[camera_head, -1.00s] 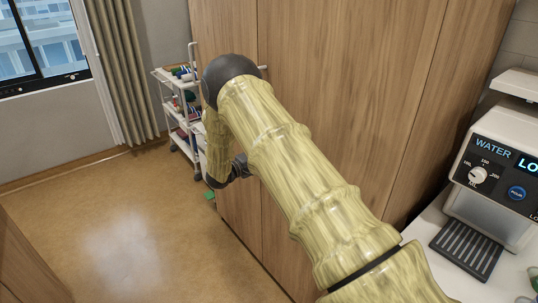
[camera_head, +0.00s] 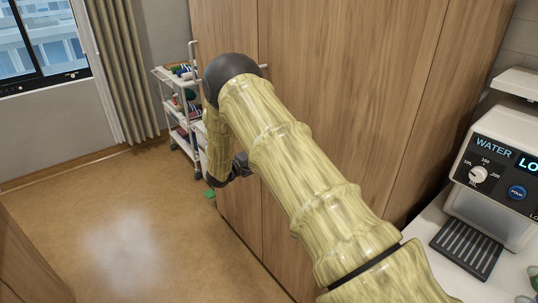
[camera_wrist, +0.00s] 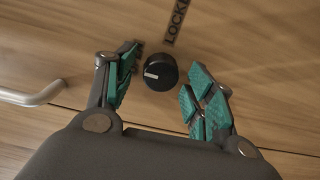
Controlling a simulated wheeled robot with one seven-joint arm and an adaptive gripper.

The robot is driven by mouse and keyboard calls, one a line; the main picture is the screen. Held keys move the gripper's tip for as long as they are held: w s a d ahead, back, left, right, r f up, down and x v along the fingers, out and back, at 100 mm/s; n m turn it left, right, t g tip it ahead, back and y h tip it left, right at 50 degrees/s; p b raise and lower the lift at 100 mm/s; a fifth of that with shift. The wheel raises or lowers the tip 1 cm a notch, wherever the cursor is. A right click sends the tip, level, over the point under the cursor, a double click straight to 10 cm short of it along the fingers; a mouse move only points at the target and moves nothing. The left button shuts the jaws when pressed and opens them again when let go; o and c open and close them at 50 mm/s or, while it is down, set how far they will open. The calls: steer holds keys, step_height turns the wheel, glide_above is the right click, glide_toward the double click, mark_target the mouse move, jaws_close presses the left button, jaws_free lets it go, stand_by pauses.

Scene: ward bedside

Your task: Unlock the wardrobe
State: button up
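The wooden wardrobe (camera_head: 330,80) fills the middle of the head view, with my arm reaching across its front. In the wrist view its wooden front (camera_wrist: 240,60) carries a round black knob (camera_wrist: 160,72) with a pale pointer mark. A dark label (camera_wrist: 176,20) beside the knob begins with "LOCK"; the rest is cut off. My gripper (camera_wrist: 158,85) is open, with one teal-padded finger on each side of the knob. Gaps show between the pads and the knob. In the head view my arm hides the knob.
A metal bar handle (camera_wrist: 40,94) is at the left of the wrist view. In the head view a white trolley (camera_head: 172,108) with supplies stands beyond the wardrobe. A water dispenser (camera_head: 500,185) stands on a counter at right. The floor at left (camera_head: 120,220) is clear.

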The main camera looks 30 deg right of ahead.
steer(key=s+a, duration=0.1)
steer(key=a, duration=1.1)
stand_by(0.4)
steer(key=s+a+f+n+t+y, duration=0.1)
steer(key=s+a+f+t+y, duration=0.1)
steer(key=s+f+y, duration=0.5)
steer(key=s+a+f+t, duration=0.2)
steer(key=s+f, duration=0.4)
steer(key=f, duration=0.4)
steer(key=s+a+f+n+t+y, duration=0.1)
steer(key=s+a+f+t+y, duration=0.2)
steer(key=s+f, duration=0.45)
steer(key=s+a+f+m+g+y, duration=0.1)
steer(key=s+a+f+g+y, duration=0.1)
steer(key=s, duration=0.8)
steer(key=s+a+f+m+g+y, duration=0.1)
steer(key=s+a+g+y, duration=0.2)
steer(key=s, duration=0.8)
steer(key=s+a+f+m+g+y, duration=0.1)
steer(key=s+a+f+g+y, duration=0.1)
steer(key=s, duration=0.9)
steer(key=a+g+y, duration=0.1)
steer(key=a, duration=0.1)
steer(key=shift+a+f, duration=0.3)
steer(key=shift+a, duration=0.1)
